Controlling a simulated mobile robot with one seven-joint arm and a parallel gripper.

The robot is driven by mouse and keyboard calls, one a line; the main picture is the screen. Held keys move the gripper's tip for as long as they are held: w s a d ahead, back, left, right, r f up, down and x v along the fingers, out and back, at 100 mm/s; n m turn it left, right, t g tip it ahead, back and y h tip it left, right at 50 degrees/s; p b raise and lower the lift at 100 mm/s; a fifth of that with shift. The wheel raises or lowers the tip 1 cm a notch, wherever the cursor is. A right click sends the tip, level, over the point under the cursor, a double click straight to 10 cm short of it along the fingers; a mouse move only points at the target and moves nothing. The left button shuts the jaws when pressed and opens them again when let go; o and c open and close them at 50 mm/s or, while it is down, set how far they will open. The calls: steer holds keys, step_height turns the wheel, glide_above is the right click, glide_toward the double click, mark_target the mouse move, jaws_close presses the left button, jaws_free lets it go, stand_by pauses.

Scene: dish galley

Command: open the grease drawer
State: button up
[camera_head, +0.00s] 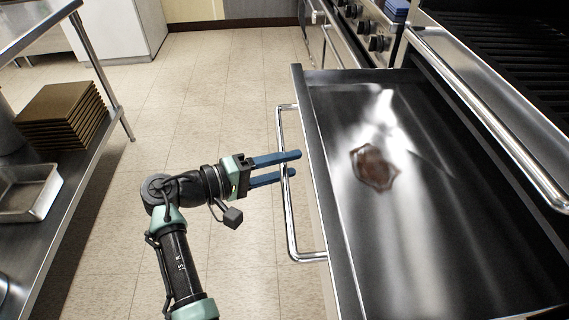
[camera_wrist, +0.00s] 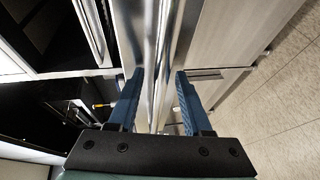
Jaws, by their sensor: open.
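The grease drawer (camera_head: 400,240) is a wide, shallow metal drawer at the right in the head view. It stands pulled out, with its inside showing. A brown stain of grease (camera_head: 374,167) lies on its shiny floor. Its bar handle (camera_head: 289,215) runs along the front face, which shows at the drawer's left side. My gripper (camera_head: 297,164) has two blue fingers, open, one on each side of the handle in the picture. In the wrist view the shiny handle bar (camera_wrist: 160,50) passes between the open fingers (camera_wrist: 159,75). I cannot tell whether either finger touches it.
A steel shelf table (camera_head: 45,225) at the left holds a stack of brown trays (camera_head: 62,115) and a metal pan (camera_head: 28,192). A grill with a front rail (camera_head: 490,120) stands above the drawer. Tiled floor (camera_head: 215,80) is clear between them.

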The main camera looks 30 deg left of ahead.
steer(key=p+v, duration=0.2)
steer(key=v, duration=1.1)
steer(key=shift+w, duration=0.1)
